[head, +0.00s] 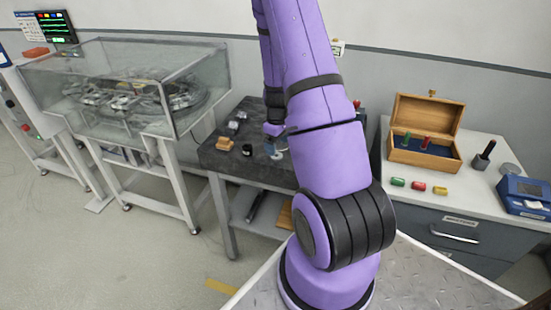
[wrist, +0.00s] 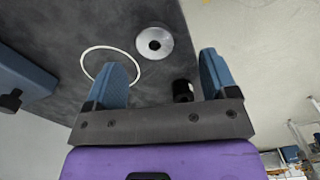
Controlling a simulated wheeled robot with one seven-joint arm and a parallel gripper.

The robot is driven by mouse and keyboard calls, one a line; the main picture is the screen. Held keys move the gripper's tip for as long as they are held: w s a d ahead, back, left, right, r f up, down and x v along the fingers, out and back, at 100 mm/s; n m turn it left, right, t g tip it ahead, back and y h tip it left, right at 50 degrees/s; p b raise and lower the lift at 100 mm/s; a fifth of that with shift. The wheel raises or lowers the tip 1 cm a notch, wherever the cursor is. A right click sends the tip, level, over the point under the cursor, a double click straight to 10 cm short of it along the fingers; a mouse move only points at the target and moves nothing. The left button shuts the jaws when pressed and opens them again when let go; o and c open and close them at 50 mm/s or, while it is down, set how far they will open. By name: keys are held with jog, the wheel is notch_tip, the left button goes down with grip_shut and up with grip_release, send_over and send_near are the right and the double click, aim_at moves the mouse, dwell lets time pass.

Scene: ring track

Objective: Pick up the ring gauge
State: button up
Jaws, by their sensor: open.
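In the wrist view a silver disc with a central hole (wrist: 154,43), which looks like the ring gauge, lies flat on the dark table top (wrist: 70,25). My gripper (wrist: 162,62) is open and empty, with its blue fingers spread above the table. The disc appears just beyond the gap between the fingertips, apart from both. In the head view my gripper (head: 271,147) is small and low over the dark table, partly hidden by my purple arm. A pale round patch beside it may be the disc; I cannot tell.
A thin white circle (wrist: 84,60) on the table is partly behind the left finger. A black cylinder (wrist: 183,90) stands near the right finger. A tan block (head: 224,144) is on the table. A glass-walled case (head: 90,95) stands left, an open wooden box (head: 425,155) right.

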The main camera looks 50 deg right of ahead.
aim_at(278, 154)
jog(key=shift+w+d+f, duration=0.1)
jog(key=shift+d+f, duration=0.1)
jog(key=shift+f, duration=1.25)
jog(key=shift+w+d+f, duration=0.1)
jog(key=shift+d+f, duration=0.1)
jog(key=shift+f, duration=1.25)
jog(key=c, duration=1.1)
